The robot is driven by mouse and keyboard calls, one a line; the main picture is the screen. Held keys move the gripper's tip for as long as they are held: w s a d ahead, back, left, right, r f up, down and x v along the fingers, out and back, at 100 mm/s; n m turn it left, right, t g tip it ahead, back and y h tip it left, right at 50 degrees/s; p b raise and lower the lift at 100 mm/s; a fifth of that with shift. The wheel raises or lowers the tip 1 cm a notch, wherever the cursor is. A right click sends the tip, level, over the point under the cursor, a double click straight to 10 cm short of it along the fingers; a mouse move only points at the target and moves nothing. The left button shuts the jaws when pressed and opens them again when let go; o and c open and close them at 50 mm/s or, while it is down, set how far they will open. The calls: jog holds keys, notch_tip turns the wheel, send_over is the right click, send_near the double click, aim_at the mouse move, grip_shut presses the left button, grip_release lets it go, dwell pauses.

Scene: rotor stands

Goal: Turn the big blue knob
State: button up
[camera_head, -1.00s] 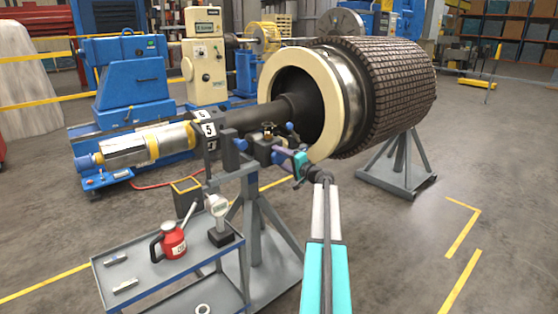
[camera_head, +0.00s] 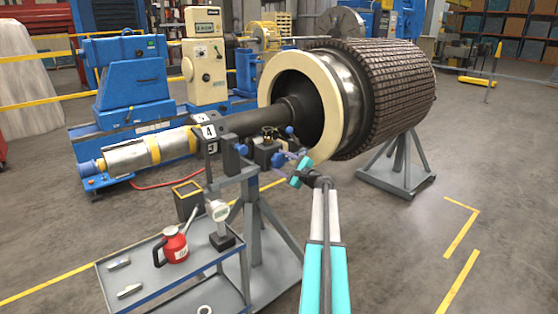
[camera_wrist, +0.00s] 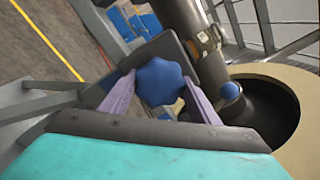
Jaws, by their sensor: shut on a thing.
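The big blue knob (camera_wrist: 160,82) is a lobed knob in the middle of the wrist view. The two purple fingers of my gripper (camera_wrist: 157,88) stand on either side of it and are shut on it. In the head view my gripper (camera_head: 290,159) is at the knob end of the dark clamp unit (camera_head: 266,152) beside the shaft, with its teal body tilted. The knob is mostly hidden by my fingers there. A smaller blue knob (camera_wrist: 230,91) lies to the right, apart from my fingers.
The shaft (camera_head: 245,123) runs into the large rotor (camera_head: 390,85), whose cream ring is close behind my gripper. A numbered block (camera_head: 207,138) sits on the shaft stand. A tool cart (camera_head: 150,290) with a red can (camera_head: 173,245) stands at lower left.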

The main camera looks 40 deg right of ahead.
jog(key=shift+m+p, duration=0.8)
jog(key=shift+m, duration=0.8)
jog(key=o, duration=1.1)
jog(key=shift+c, duration=0.2)
jog(key=shift+s, duration=0.15)
jog(key=s+a+b, duration=0.1)
jog(key=s, duration=1.2)
jog(key=shift+s, duration=0.25)
